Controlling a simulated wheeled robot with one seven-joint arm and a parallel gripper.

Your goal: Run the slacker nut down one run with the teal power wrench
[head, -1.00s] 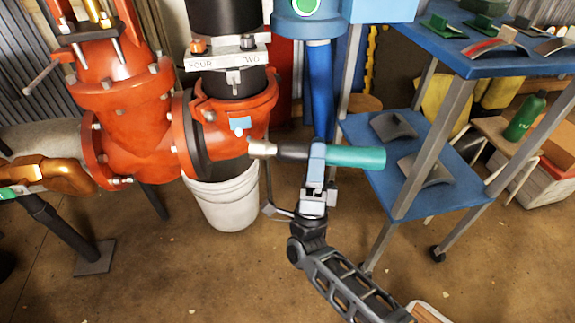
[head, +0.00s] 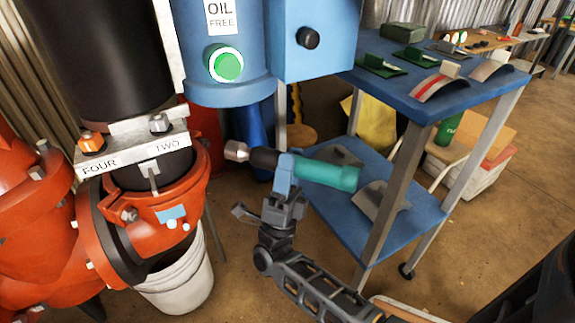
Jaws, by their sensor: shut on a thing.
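My gripper (head: 284,173) is shut on the teal power wrench (head: 328,174), around its dark middle section. The wrench lies nearly level, its teal body to the right and its pale socket end (head: 237,151) pointing left. A pale plate on the black pipe carries an orange nut (head: 92,143) above the label FOUR and a grey nut (head: 160,124) above the label TWO. In the picture the socket end is to the right of both nuts and apart from them. I cannot tell which nut is slacker.
The red pipe clamp (head: 150,208) is below the plate, with a white bucket (head: 183,284) under it. A blue shelf cart (head: 345,225) stands close on the right.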

